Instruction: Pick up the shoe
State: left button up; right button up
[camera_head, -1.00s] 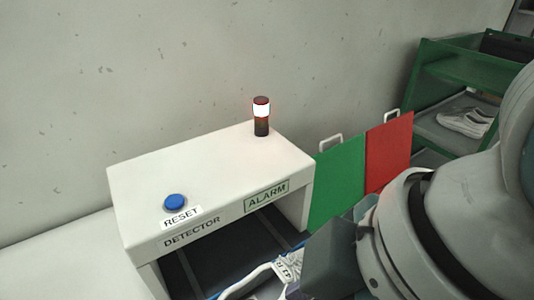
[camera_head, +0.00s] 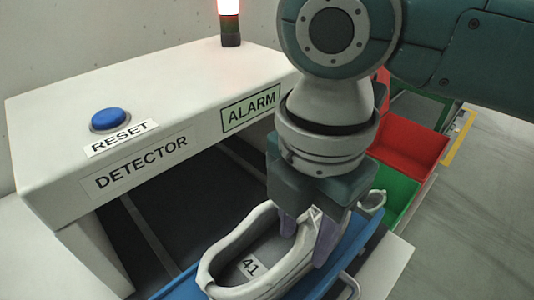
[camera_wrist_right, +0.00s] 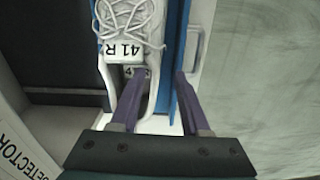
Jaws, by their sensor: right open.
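A white shoe (camera_head: 222,262) with a "41" label inside sits in a blue tray (camera_head: 348,250) at the mouth of the detector. The right wrist view shows its laces and "41 R" tongue label (camera_wrist_right: 126,48). My right gripper (camera_head: 303,248) points down at the shoe, jaws open. One finger is at the shoe opening and the other is outside its side wall, beside the tray edge. The wrist view shows the same gripper (camera_wrist_right: 161,75) with the side wall between the fingers. I cannot tell whether the fingers touch it. My left gripper is out of view.
The white detector housing (camera_head: 150,95) stands close on the left, with a blue reset button (camera_head: 108,119) and a lit alarm lamp (camera_head: 230,20) on top. A red bin (camera_head: 415,140) and a green bin (camera_head: 398,192) are behind my arm. Open floor lies to the right.

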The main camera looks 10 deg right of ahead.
aim_at(299, 251)
notch_tip(299, 251, down, 5)
jog(key=shift+a+f, duration=0.1)
jog(key=shift+w, duration=0.1)
grip_shut()
dwell(0.3)
dwell(1.1)
